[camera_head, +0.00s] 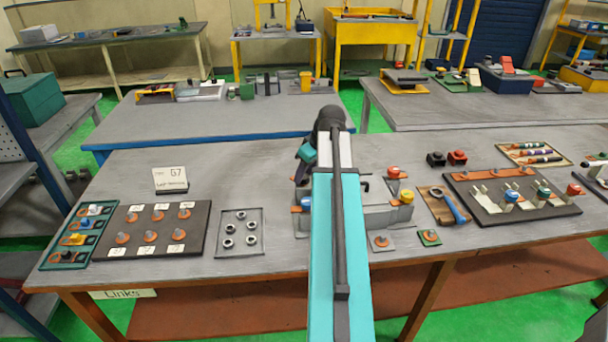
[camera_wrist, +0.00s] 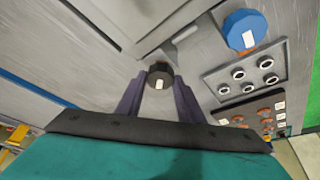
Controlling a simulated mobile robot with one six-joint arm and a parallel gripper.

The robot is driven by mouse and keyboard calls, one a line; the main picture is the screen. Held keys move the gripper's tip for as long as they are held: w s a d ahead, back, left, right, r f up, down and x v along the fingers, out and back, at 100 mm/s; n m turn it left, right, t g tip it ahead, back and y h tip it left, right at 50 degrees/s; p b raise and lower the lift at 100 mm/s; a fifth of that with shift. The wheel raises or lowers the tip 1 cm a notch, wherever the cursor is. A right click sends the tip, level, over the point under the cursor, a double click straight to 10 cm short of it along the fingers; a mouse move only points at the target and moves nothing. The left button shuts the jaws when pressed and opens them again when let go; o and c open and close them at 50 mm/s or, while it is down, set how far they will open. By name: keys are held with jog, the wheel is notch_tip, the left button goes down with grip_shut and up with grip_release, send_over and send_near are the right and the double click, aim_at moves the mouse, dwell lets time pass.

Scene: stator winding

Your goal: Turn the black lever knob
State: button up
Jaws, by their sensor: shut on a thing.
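The black lever knob (camera_wrist: 159,80) shows in the wrist view as a dark round cap with a white mark on its face. My gripper (camera_wrist: 160,84) has one finger on each side of it and is shut on the knob. In the head view my arm covers the gripper's tips and the black knob. The grey fixture (camera_head: 385,216) stands under and to the right of my arm. A blue knob (camera_wrist: 242,32) sits to the upper right of the black one in the wrist view.
A tray of several metal rings (camera_head: 239,232) and a dark board with orange-based pegs (camera_head: 152,229) lie to the left. A red knob (camera_head: 394,172), a yellow and red knob (camera_head: 407,196) and a blue-handled tool (camera_head: 456,208) are close on the right. The table's back left is mostly clear.

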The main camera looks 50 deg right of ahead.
jog(key=m+h, duration=0.1)
jog(key=m, duration=0.2)
jog(key=m+h, duration=0.1)
jog(key=m, duration=0.3)
jog(key=shift+w+a+r+g+h, duration=0.2)
jog(key=shift+g+h, duration=0.1)
jog(key=shift+h, duration=0.1)
jog(key=m, duration=0.2)
jog(key=m+g+h, duration=0.1)
jog(key=m, duration=0.1)
jog(key=m+g, duration=0.1)
jog(key=m, duration=0.2)
jog(key=shift+w+h, duration=0.3)
jog(key=m+g, duration=0.1)
jog(key=m, duration=0.1)
jog(key=m+g, duration=0.1)
jog(key=m, duration=0.2)
jog(key=shift+w+b, duration=0.2)
jog(key=shift+b, duration=0.1)
jog(key=m+g, duration=0.1)
jog(key=m, duration=0.2)
jog(key=shift+w+m+b, duration=0.15)
jog(key=shift+m+b, duration=0.25)
jog(key=shift+m+g, duration=0.6)
jog(key=shift+m, duration=0.6)
jog(key=shift+a, duration=0.1)
jog(key=o, duration=1)
jog(key=shift+o, duration=0.3)
jog(key=shift+f+b, duration=0.1)
jog(key=shift+b, duration=0.2)
